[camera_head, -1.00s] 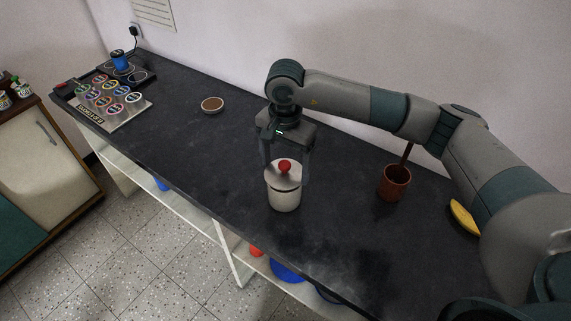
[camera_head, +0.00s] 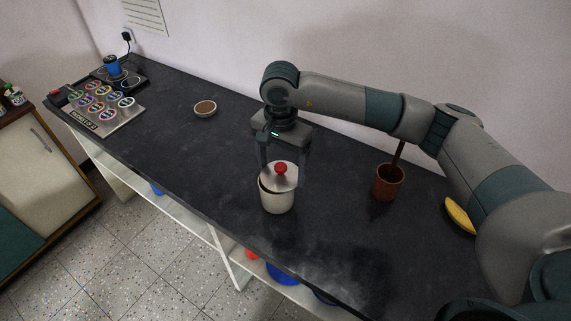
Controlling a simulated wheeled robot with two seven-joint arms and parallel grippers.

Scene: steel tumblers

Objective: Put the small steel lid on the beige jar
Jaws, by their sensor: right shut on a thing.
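The beige jar (camera_head: 277,201) stands upright on the dark counter near its front edge. The small steel lid (camera_head: 272,179) is a shiny disc with a red knob (camera_head: 281,168), over the jar's mouth. The lid sits a little to the right and back of centre, and a dark gap of the opening shows at the left rim. I cannot tell if lid and jar touch. My right gripper (camera_head: 282,180) points down from above, shut on the lid with a finger on each side. My left gripper is out of view.
A brown cup (camera_head: 388,184) with a dark handle stands right of the jar, and a yellow banana-like thing (camera_head: 459,215) lies farther right. A small brown-filled dish (camera_head: 205,109) is behind left. A rack of coloured discs (camera_head: 103,108) is far left. The counter (camera_head: 190,150) left of the jar is clear.

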